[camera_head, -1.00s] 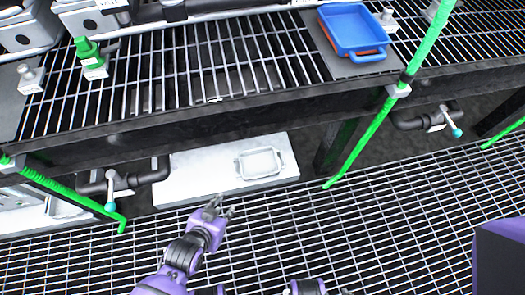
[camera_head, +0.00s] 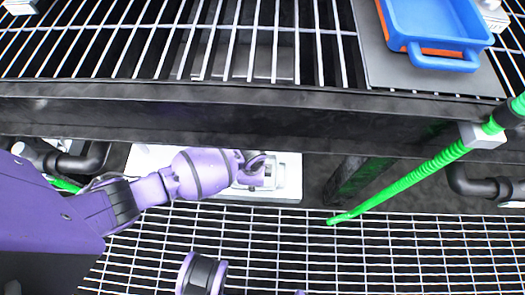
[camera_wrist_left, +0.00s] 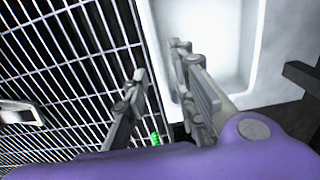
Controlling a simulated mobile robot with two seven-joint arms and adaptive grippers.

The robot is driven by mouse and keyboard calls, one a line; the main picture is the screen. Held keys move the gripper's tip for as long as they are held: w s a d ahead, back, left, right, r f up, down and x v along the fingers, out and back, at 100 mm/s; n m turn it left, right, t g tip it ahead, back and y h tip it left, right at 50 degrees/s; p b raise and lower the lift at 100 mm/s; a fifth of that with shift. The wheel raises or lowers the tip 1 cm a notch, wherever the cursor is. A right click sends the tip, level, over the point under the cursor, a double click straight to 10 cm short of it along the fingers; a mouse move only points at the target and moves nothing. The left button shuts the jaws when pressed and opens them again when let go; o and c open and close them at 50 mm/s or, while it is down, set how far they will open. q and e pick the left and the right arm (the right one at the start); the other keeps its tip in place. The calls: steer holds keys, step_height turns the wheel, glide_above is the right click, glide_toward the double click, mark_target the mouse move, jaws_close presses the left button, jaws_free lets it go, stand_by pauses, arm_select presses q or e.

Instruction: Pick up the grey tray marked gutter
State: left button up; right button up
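A pale grey tray (camera_head: 280,178) with a raised rim sits on a white low block (camera_head: 292,192) beneath the shelf beam. My left gripper and wrist hide most of it in the head view, and no marking on it can be read. The tray (camera_wrist_left: 247,45) fills the top middle of the left wrist view and looks empty. My left gripper (camera_head: 262,170) is at the tray, with its fingers (camera_wrist_left: 160,68) apart. One finger lies outside the near rim and the others overlap the tray's inside; contact cannot be told. My right gripper is not in view.
A dark shelf beam (camera_head: 230,115) runs across above the tray, under a slatted rack. A blue tray (camera_head: 435,20) sits on an orange one (camera_head: 400,45) on the rack. A green post (camera_head: 410,180) slants at right. Dark pipes (camera_head: 85,160) flank the block. Floor grating (camera_head: 380,250) is open in front.

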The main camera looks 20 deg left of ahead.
arm_select(q)
steer(key=f+b, duration=0.1)
steer(key=f, duration=0.1)
steer(key=f+b, duration=0.1)
steer(key=f, duration=0.2)
steer(key=f+b, duration=0.2)
steer(key=shift+a+f, duration=0.15)
steer(key=shift+a, duration=0.1)
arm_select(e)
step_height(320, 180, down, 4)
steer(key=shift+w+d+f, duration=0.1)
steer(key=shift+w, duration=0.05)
arm_select(q)
jaws_close()
